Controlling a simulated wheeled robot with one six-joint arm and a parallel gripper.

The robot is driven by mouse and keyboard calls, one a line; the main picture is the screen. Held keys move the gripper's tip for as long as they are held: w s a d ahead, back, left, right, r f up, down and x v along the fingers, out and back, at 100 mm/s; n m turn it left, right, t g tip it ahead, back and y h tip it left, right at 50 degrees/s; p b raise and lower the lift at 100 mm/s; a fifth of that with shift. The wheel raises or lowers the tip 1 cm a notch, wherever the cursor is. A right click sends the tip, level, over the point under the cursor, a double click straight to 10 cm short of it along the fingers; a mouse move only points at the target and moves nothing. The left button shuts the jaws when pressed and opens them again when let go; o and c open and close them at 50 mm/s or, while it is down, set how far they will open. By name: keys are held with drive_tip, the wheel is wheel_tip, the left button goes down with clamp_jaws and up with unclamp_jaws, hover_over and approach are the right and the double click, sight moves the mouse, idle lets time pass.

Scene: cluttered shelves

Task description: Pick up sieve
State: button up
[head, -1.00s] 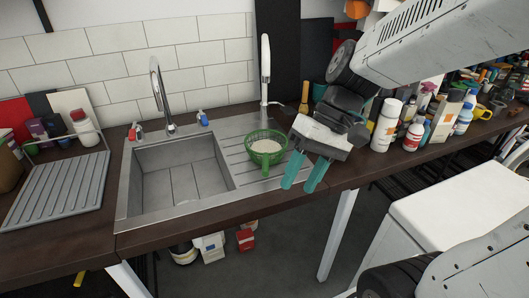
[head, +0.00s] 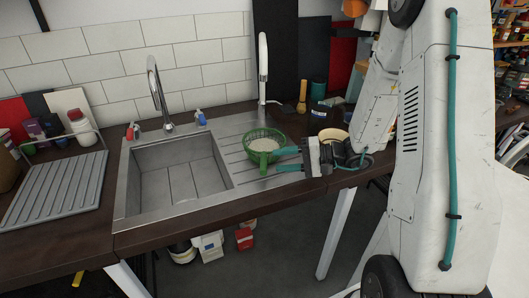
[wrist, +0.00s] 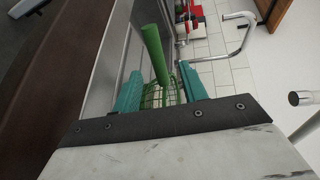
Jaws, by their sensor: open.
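The sieve (head: 264,134) is a green mesh bowl with a pale inside and a green handle. It sits on the steel drainboard right of the sink basin in the head view. My gripper (head: 287,160) is open, with teal fingers pointing left at the sieve's handle side. In the wrist view the sieve's green handle (wrist: 154,52) stands up between the two fingers of the gripper (wrist: 155,85), and part of the mesh shows behind it. I cannot tell whether a finger touches the handle. My gripper's body hides part of the drainboard's right end.
The sink basin (head: 178,180) lies left of the sieve. A white tap (head: 263,68) rises behind the sieve and a chrome tap (head: 157,95) behind the basin. A grey drying rack (head: 55,189) is at far left. A beige bowl (head: 333,136) stands close behind my gripper.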

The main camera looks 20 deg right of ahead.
sight(264, 161)
drive_tip(key=x, duration=0.6)
drive_tip(key=shift+w+f, duration=0.25)
drive_tip(key=shift+d, duration=0.1)
clamp_jaws()
